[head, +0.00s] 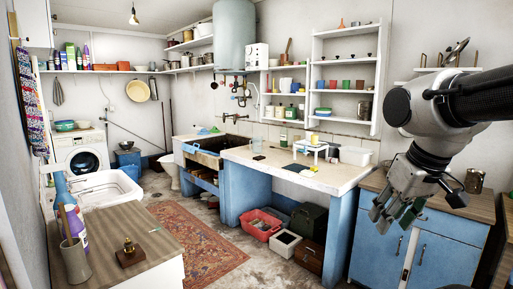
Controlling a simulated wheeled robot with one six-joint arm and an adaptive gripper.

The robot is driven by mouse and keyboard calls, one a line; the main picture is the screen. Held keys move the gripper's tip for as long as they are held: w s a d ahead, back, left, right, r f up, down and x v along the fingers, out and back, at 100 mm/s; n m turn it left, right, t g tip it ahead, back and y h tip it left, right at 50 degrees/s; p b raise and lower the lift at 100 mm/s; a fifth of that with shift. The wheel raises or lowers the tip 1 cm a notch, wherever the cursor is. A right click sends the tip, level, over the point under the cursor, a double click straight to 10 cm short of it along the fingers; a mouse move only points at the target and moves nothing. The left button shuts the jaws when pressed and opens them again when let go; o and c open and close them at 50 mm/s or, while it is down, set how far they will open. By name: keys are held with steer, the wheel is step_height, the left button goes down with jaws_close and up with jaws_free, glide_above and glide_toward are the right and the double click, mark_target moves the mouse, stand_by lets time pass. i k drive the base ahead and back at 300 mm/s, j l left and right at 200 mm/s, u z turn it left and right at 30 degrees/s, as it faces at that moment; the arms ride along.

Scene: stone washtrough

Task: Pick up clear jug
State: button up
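A small clear vessel (257,145), which looks like the clear jug, stands on the pale worktop just right of the sink. It is small in the head view, so its handle and spout cannot be made out. My gripper (393,212) hangs at the right of the view, fingers pointing down and spread apart. It is in the foreground, well right of the clear vessel and apart from it. I see nothing held between the fingers, though a green patch shows beside them.
The worktop (345,176) also carries a small white rack (311,146) and a white tub (355,155). Blue cabinets (440,250) stand at right. A wooden-topped unit (150,250) is at front left. The rug (195,240) and floor between are mostly clear.

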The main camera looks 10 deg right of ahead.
mark_target(258, 141)
steer(key=i, duration=4)
